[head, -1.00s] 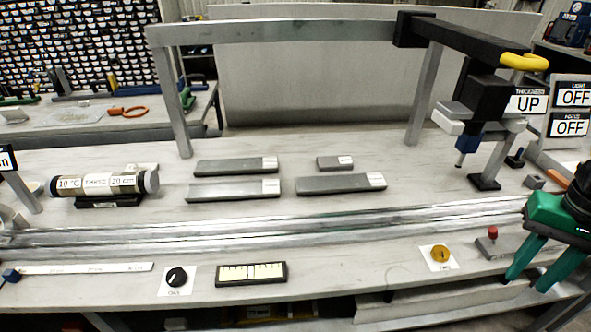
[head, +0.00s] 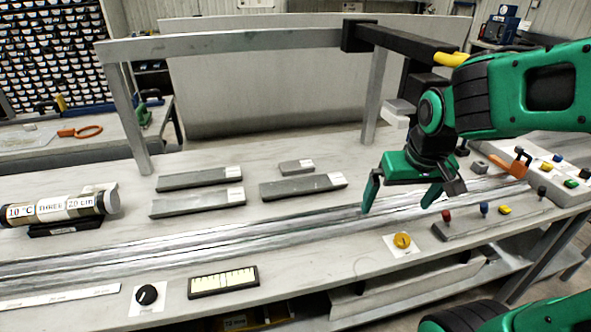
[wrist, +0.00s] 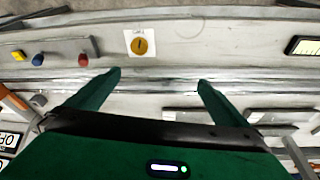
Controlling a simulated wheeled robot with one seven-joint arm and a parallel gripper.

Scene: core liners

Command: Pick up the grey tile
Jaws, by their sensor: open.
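Several flat grey pieces with white end labels lie on the bench: a long one at the back left (head: 199,179), a long one at the front left (head: 197,203), a long one at the front right (head: 303,187) and a short one (head: 296,167) behind it. I cannot tell which is the grey tile. My gripper (head: 399,203) is open and empty, above the metal rails to the right of these pieces and apart from them. The wrist view shows my gripper (wrist: 159,79) with nothing between its fingers; some grey pieces (wrist: 283,116) show at lower right.
Metal rails (head: 230,228) cross the bench in front of the pieces. A yellow knob (head: 402,240), black knob (head: 147,294) and scale card (head: 223,281) lie along the front. A grey frame (head: 128,115) rises behind.

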